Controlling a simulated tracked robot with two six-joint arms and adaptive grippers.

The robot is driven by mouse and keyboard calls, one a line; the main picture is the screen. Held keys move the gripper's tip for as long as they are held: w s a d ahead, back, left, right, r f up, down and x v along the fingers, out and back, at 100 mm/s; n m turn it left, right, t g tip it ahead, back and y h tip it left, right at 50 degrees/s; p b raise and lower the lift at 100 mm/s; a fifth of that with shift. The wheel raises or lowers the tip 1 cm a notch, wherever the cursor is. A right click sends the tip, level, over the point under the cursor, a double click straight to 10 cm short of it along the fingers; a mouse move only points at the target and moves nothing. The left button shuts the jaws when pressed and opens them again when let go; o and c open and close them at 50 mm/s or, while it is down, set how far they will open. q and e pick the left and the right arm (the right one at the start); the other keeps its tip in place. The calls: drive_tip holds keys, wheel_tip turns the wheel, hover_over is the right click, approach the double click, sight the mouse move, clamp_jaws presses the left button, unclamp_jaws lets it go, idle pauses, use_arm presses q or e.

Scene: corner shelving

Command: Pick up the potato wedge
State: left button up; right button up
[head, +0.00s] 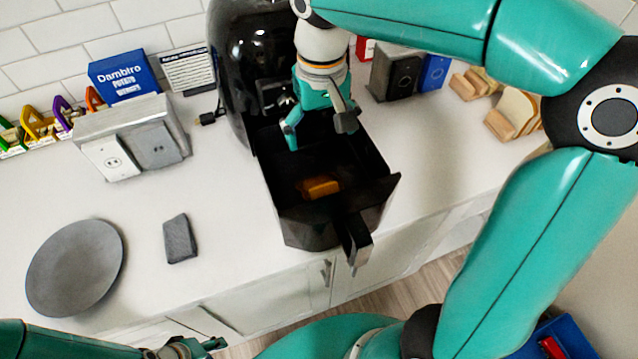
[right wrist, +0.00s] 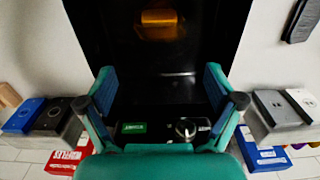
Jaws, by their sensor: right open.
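The potato wedge (head: 320,187) is an orange-brown piece lying in the open black air fryer drawer (head: 386,192), towards its handle end. It also shows near the top of the right wrist view (right wrist: 160,24). My right gripper (head: 318,126) is open and empty, over the back part of the drawer near the fryer body. Its fingers (right wrist: 160,82) are spread wide, and the wedge is apart from them. My left gripper (head: 192,347) is only partly in view at the bottom left, far from the drawer; its jaws are unclear.
The black air fryer (head: 233,80) stands behind the drawer. A grey plate (head: 75,268) and a dark grey slab (head: 179,239) lie on the counter at left. A grey socket box (head: 135,140) stands behind them. Bread in wooden holders (head: 513,110) stands at right.

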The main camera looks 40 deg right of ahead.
hover_over(323, 184)
drive_tip(key=w, duration=0.1)
wheel_tip(323, 184, down, 7)
drive_tip(key=f, duration=0.2)
drive_tip(key=s+f, duration=0.1)
drive_tip(key=f, duration=0.2)
drive_tip(key=shift+s+f+p, duration=0.15)
drive_tip(key=shift+f+p, duration=0.15)
drive_tip(key=shift+p, duration=0.05)
drive_tip(key=shift+a+f, duration=0.1)
drive_tip(key=shift+f, duration=0.35)
drive_tip(key=shift+c, duration=0.2)
drive_tip(key=c, duration=0.9)
